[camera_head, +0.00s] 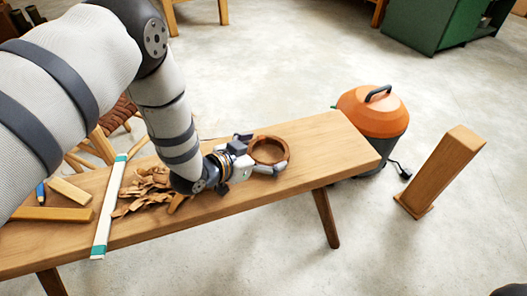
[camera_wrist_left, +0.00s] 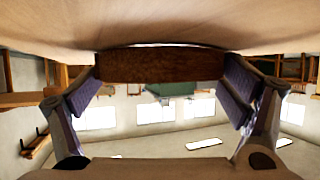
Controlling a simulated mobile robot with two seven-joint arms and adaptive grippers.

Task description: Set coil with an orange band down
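A round brown coil (camera_head: 268,151), open in the middle, is at the right part of the wooden bench (camera_head: 335,150). My left gripper (camera_head: 262,157) reaches it from the left, with a finger on either side. In the left wrist view the coil (camera_wrist_left: 160,65) is a dark brown band spanning between the two finger pads (camera_wrist_left: 160,88), and both pads appear to touch its sides. The coil is at the bench top or just above it; I cannot tell which. I cannot make out an orange band on it. My right gripper is not in view.
Bark shavings (camera_head: 146,188), a white strip with green ends (camera_head: 108,208), wooden blocks (camera_head: 54,214) and a blue marker (camera_head: 41,192) lie on the bench's left part. An orange-topped vacuum (camera_head: 375,112) and a wooden post (camera_head: 440,170) stand on the floor at right.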

